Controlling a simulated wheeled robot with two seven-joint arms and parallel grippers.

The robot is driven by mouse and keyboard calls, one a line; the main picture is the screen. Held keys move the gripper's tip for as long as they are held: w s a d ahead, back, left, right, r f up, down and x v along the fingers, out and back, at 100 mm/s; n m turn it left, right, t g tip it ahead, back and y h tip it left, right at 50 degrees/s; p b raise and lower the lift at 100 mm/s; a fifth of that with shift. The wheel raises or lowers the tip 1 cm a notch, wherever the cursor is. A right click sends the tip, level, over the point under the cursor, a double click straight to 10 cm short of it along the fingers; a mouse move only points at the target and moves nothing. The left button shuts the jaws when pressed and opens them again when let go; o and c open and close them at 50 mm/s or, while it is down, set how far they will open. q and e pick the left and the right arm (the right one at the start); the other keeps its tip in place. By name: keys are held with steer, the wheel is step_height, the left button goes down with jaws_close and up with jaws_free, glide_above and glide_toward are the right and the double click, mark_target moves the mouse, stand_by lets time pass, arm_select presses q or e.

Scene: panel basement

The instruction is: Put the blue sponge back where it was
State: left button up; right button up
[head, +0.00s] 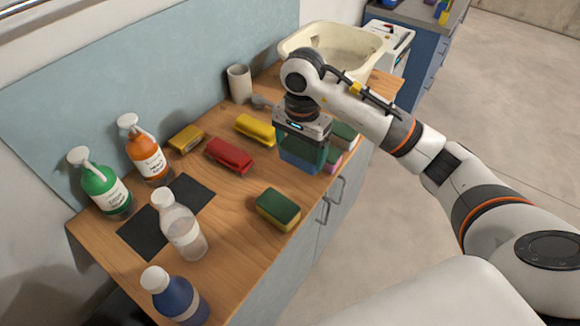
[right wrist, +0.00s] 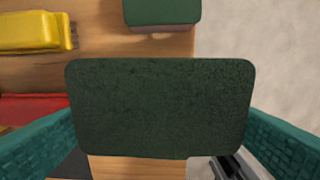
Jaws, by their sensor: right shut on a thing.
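My right gripper (head: 302,150) is shut on the blue sponge (head: 300,163), which has a dark green top. It holds the sponge over the right part of the wooden counter (head: 225,195), near its front edge. In the right wrist view the sponge's dark green face (right wrist: 160,108) fills the middle between two teal fingers. Whether its underside touches the counter cannot be told. A green-topped pink sponge (head: 333,160) is partly hidden just behind it, and another green-topped sponge (head: 345,133) lies beyond. A green and yellow sponge (head: 278,209) lies nearer, left of the gripper.
A grey cup (head: 239,84) and cream basin (head: 333,47) stand behind. Several bottles surround a black mat (head: 160,222). Bare wood shows around the green and yellow sponge.

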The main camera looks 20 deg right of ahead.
steer(key=shift+f+p, duration=0.3)
steer(key=shift+f, duration=0.65)
steer(key=f, duration=0.3)
steer(key=f+p, duration=0.1)
steer(key=shift+s+f, duration=0.15)
steer(key=shift+s, duration=0.2)
step_height(320, 180, down, 3)
steer(key=shift+w+f+p, duration=0.15)
steer(key=shift+p, duration=0.35)
steer(key=shift+f, duration=0.2)
steer(key=o, duration=0.7)
steer(key=shift+r, duration=0.15)
step_height(320, 180, up, 11)
steer(key=b, duration=0.3)
steer(key=shift+w+r, duration=0.1)
arm_select(q)
steer(key=shift+s+f, duration=0.15)
steer(key=shift+s, duration=0.95)
arm_select(e)
steer(key=shift+r, duration=0.45)
